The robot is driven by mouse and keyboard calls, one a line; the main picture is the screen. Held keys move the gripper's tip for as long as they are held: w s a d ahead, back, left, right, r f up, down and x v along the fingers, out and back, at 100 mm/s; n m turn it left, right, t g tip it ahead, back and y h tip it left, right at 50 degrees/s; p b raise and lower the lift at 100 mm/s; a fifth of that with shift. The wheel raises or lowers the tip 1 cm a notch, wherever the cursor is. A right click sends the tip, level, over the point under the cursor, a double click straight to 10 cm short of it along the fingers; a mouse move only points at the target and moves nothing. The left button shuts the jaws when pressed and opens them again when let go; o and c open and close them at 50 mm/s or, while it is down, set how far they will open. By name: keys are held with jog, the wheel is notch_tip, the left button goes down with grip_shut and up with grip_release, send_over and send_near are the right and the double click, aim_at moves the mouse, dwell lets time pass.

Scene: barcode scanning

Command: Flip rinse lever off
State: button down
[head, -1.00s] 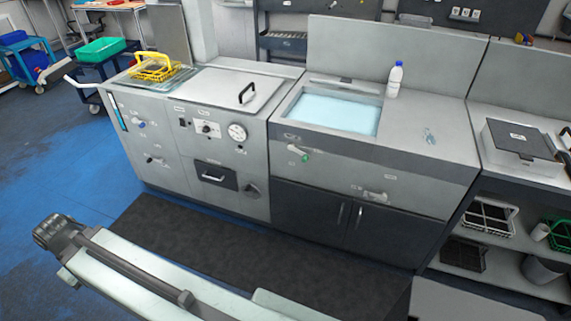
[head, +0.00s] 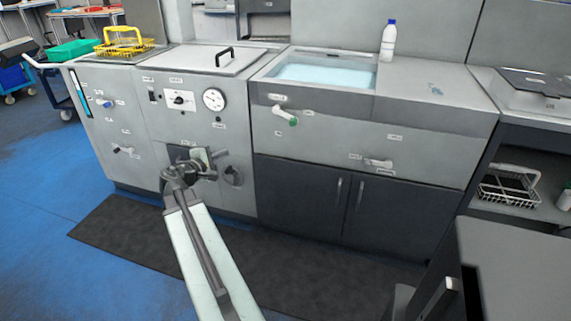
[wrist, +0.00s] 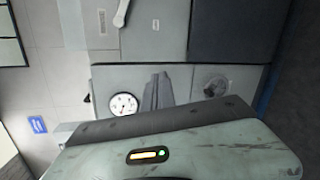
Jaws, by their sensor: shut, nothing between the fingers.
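A lever with a green tip (head: 287,116) sits on the grey front panel below the blue water basin (head: 325,73) in the head view. It slants down to the right. A second, pale lever (head: 379,163) lies nearly level lower on the same panel. The labels are too small to read, so I cannot tell which is the rinse lever. My gripper (head: 206,159) is shut and empty, in front of the left cabinet and left of the green-tipped lever, apart from it. In the wrist view my gripper (wrist: 157,92) points at the cabinet front, and a pale lever (wrist: 122,12) shows at the top edge.
The left cabinet bears a round gauge (head: 213,99), a dark round knob (head: 232,176) and another small lever (head: 123,150). A yellow basket (head: 124,42) is at the far left. A dark mat (head: 120,235) lies on the floor before the cabinets.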

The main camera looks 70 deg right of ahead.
aim_at(292, 125)
jog(key=s+d+f+n+g+h+b, duration=0.1)
jog(key=s+d+f+n+h+b, duration=0.15)
jog(key=s+d+b, duration=0.3)
jog(key=s+d+f+n+h+b, duration=0.2)
jog(key=s+d+n+b, duration=0.25)
jog(key=s+d, duration=0.2)
jog(key=shift+m, duration=0.4)
jog(key=s+d+r+p, duration=0.1)
jog(key=d, duration=0.2)
jog(key=s+d+r+p, duration=0.1)
jog(key=d+r+p, duration=0.1)
jog(key=d, duration=0.1)
jog(key=s+d+r+p, duration=0.1)
jog(key=d+r, duration=0.1)
jog(key=d, duration=0.2)
jog(key=shift+s+d+p, duration=0.1)
jog(key=shift+s+p, duration=0.15)
jog(key=shift+p, duration=0.15)
jog(key=s+r+n, duration=0.1)
jog(key=r+n+t+h+p, duration=0.1)
jog(key=n, duration=0.1)
jog(key=shift+s+r+n, duration=0.25)
jog(key=shift+s+n, duration=0.05)
jog(key=shift+s, duration=0.05)
jog(key=shift+r+p, duration=0.2)
jog(key=shift+p, duration=0.3)
jog(key=shift+f, duration=0.2)
